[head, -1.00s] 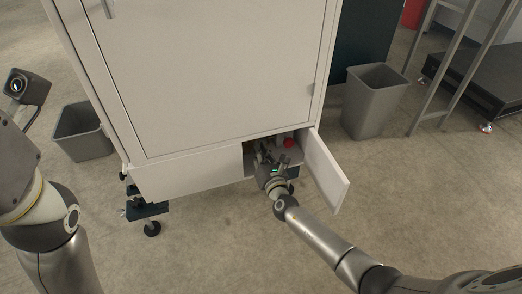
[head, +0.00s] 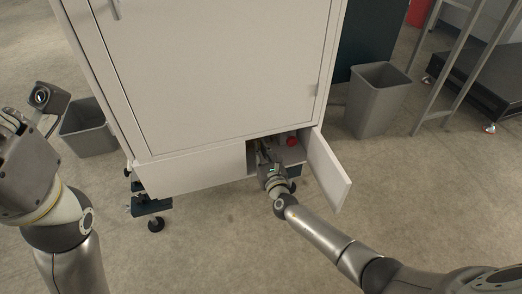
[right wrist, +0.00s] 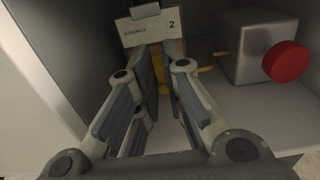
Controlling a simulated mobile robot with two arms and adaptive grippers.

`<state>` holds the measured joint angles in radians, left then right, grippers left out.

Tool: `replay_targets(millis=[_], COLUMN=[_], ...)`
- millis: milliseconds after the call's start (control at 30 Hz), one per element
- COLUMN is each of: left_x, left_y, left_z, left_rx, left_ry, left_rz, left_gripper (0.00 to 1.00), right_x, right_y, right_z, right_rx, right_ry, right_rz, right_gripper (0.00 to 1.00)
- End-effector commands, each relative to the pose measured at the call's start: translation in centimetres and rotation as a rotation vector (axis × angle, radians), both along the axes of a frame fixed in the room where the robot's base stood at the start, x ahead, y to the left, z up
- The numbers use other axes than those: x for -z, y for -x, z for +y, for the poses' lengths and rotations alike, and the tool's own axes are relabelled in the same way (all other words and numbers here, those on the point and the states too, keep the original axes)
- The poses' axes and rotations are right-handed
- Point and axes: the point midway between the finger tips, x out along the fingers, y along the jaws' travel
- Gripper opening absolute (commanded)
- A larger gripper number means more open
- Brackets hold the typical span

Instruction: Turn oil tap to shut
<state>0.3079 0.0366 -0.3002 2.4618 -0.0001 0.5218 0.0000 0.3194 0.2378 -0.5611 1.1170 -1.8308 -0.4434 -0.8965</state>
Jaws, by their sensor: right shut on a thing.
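My right gripper (head: 264,150) reaches into the open lower compartment of the white cabinet (head: 215,75). In the right wrist view its two fingers (right wrist: 160,80) are close together, shut on a narrow yellow part (right wrist: 164,100), apparently the oil tap's handle. The fingers hide most of it, so its angle cannot be told. A pale label (right wrist: 150,25) with a "2" is just beyond the fingertips.
A grey box (right wrist: 250,45) with a red knob (right wrist: 287,61) stands right of the gripper inside the compartment. The small door (head: 328,170) is open at its right. Grey bins (head: 377,105) stand on both sides of the cabinet; the floor in front is clear.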

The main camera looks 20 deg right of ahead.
Motion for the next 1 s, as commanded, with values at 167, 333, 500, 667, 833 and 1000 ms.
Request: replay_targets(millis=[167, 333, 500, 667, 833, 1000], left_x=[0.0, 0.0, -0.1, -0.3, -0.2, -0.2], left_y=[0.1, 0.1, 0.2, 0.3, 0.2, 0.2], left_z=[0.0, 0.0, 0.0, 0.1, 0.0, 0.0], left_rx=[0.0, 0.0, 0.001, -0.001, 0.0, 0.0], left_ry=[0.0, 0.001, 0.0, 0.002, 0.001, 0.0], left_rz=[-0.001, -0.002, -0.007, -0.012, -0.009, -0.008], left_gripper=[0.0, 0.0, 0.0, 0.0, 0.0, 0.0], right_x=[0.2, 0.1, 0.1, 0.1, 0.2, 0.2], right_y=[0.1, 0.1, 0.0, 0.2, 1.5, 4.3], right_z=[0.0, 0.0, 0.0, 0.0, -0.1, -0.2], right_rx=[-0.002, -0.001, -0.001, -0.001, -0.001, -0.001], right_ry=[0.004, 0.003, 0.002, 0.001, 0.0, -0.001], right_rz=[0.003, 0.002, 0.001, 0.001, 0.002, 0.004], right_gripper=[0.12, 0.31, 0.31, 0.31, 0.31, 0.31])
